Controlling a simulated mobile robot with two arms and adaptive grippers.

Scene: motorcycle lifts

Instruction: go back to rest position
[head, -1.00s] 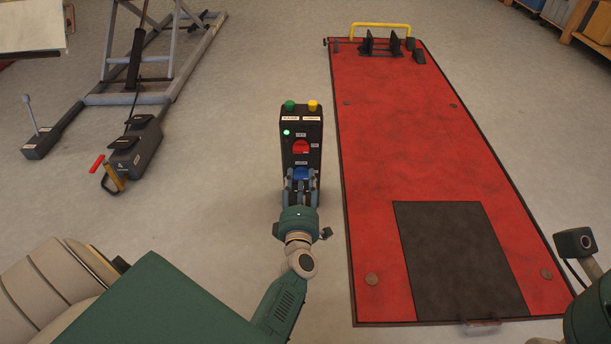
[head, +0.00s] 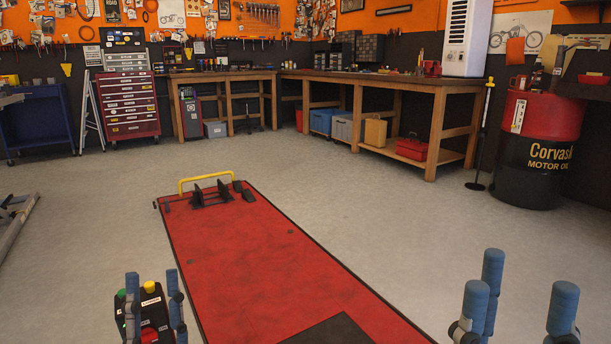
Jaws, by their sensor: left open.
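My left gripper (head: 152,277) is at the lower left of the head view, its blue fingers pointing up and spread apart. Behind and between its fingers is the dark control box (head: 155,312), with a yellow button (head: 149,287), a green button (head: 121,293) and a red button (head: 149,335). I cannot tell whether the fingers touch the box. The box's lower part is out of frame. My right gripper (head: 522,290) is at the lower right, with its blue fingers up, wide apart and empty. Both arms are mostly out of frame.
A low red lift platform (head: 250,250) with a yellow bar (head: 208,180) lies between the grippers. Wooden workbenches (head: 438,88), a red tool chest (head: 127,105) and an oil drum (head: 540,150) stand farther back. Grey floor (head: 400,220) is clear right of the platform.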

